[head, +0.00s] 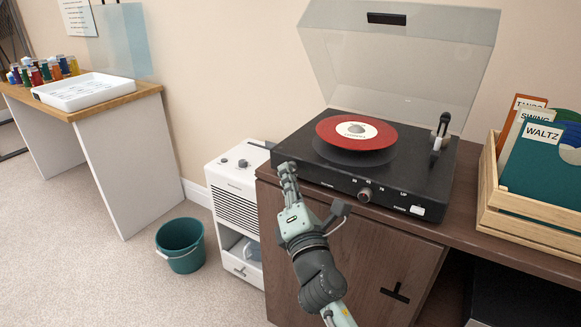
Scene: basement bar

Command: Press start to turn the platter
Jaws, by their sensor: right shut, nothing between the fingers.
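A black record player (318,177) stands on a brown wooden cabinet with its clear lid (395,60) raised. A red record (340,133) with a pale label lies over the dark platter. The tonearm (437,137) is at the right, off the record. The front panel has a round knob (365,195), a white button (417,210) at the right end and small markings, some too small to read. My right gripper (286,168) is shut and empty, by the player's front left corner. I cannot tell whether it touches the player. My left gripper is not in view.
A wooden crate (490,195) of record sleeves stands right of the player. A white appliance (232,190) is left of the cabinet, and a teal bucket (180,245) is on the floor. A desk (130,95) with a white tray (45,97) is at the left.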

